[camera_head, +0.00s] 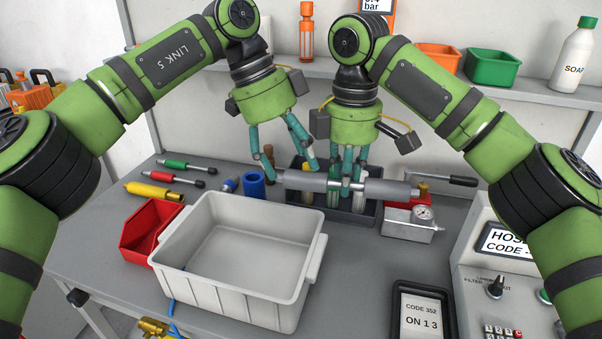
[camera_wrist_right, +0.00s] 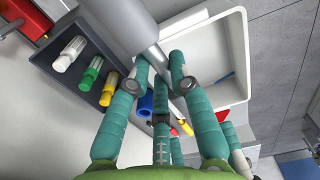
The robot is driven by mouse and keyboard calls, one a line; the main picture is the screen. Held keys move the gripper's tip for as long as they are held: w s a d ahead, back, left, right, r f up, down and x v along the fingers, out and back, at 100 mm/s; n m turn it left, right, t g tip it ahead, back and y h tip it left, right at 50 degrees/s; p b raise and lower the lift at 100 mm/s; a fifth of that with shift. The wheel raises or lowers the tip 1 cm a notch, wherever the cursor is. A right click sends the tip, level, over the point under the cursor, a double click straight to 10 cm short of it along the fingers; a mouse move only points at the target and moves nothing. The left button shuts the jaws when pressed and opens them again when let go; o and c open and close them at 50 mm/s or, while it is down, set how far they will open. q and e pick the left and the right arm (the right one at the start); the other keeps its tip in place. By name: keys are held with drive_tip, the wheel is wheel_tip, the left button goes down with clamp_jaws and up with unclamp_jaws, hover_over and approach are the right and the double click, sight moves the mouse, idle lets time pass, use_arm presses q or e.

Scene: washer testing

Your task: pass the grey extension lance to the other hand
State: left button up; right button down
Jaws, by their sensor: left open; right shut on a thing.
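The grey extension lance (camera_head: 390,188) lies roughly level across the picture, above the black rack on the bench. It has a thick right part and a thinner middle. My right gripper (camera_head: 347,172) is shut on its middle from above; its fingers also show around the lance in the right wrist view (camera_wrist_right: 160,78). My left gripper (camera_head: 291,172) is open at the lance's left end, with its fingers spread just above and beside it. I cannot tell whether they touch it. The fingers partly hide the lance.
A large grey-white bin (camera_head: 240,290) stands in front, with a red bin (camera_head: 148,232) at its left. Behind the lance is a black rack (camera_head: 358,217) of capped bottles. A gauge block (camera_head: 408,228) is right of it. Tools lie at the back left.

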sight(302, 176)
use_arm(q)
drive_tip(key=shift+x, duration=2.1)
drive_tip(key=c, duration=1.4)
drive_tip(key=shift+r, duration=0.1)
clamp_jaws()
use_arm(e)
drive_tip(key=c, duration=1)
unclamp_jaws()
drive_tip(key=shift+c, duration=0.2)
